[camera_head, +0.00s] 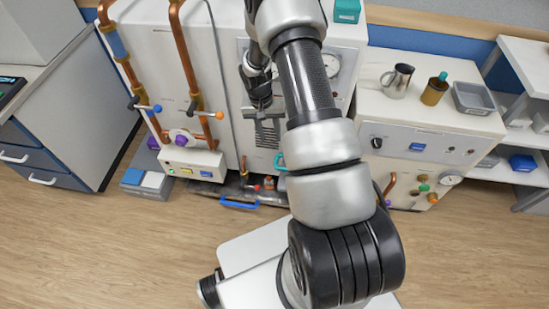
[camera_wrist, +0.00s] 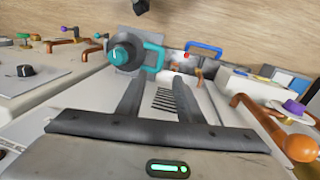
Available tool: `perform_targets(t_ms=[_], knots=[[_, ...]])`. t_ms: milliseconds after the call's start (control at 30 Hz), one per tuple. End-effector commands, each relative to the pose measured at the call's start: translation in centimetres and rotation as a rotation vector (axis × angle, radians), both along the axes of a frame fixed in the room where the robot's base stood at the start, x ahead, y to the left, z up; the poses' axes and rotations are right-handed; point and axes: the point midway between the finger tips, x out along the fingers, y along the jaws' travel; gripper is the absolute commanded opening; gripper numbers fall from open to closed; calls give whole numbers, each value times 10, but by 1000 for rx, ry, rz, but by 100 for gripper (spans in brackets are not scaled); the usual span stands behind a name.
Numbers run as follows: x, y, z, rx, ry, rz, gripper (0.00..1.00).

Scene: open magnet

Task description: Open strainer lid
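In the head view only the left edge of the teal handle (camera_head: 279,160) shows; my arm hides the rest. I cannot tell for sure which part is the strainer lid. My gripper (camera_wrist: 158,82) is open, with its two dark fingers apart and nothing between them. It points toward the floor in front of the white cabinet's face (camera_head: 228,100), short of the teal handle. In the head view my gripper (camera_head: 266,135) is partly visible.
A blue handle (camera_head: 240,204) sits low at the cabinet's base, near small red and orange parts. Copper pipes (camera_head: 184,50) with valves and a white box (camera_head: 190,163) stand left. A panel with knobs (camera_head: 425,145) stands right.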

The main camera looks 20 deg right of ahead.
Motion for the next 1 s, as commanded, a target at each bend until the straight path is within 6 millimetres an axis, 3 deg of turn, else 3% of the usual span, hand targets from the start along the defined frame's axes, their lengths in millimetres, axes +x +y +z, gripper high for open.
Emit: perform_targets(t_ms=[100,500,700,1000], knots=[[-3,-3,-30,1,4,-2,33],[-9,-13,-112,1,3,1,33],[-10,-16,-134,0,1,-1,33],[-10,-17,-140,0,0,0,33]])
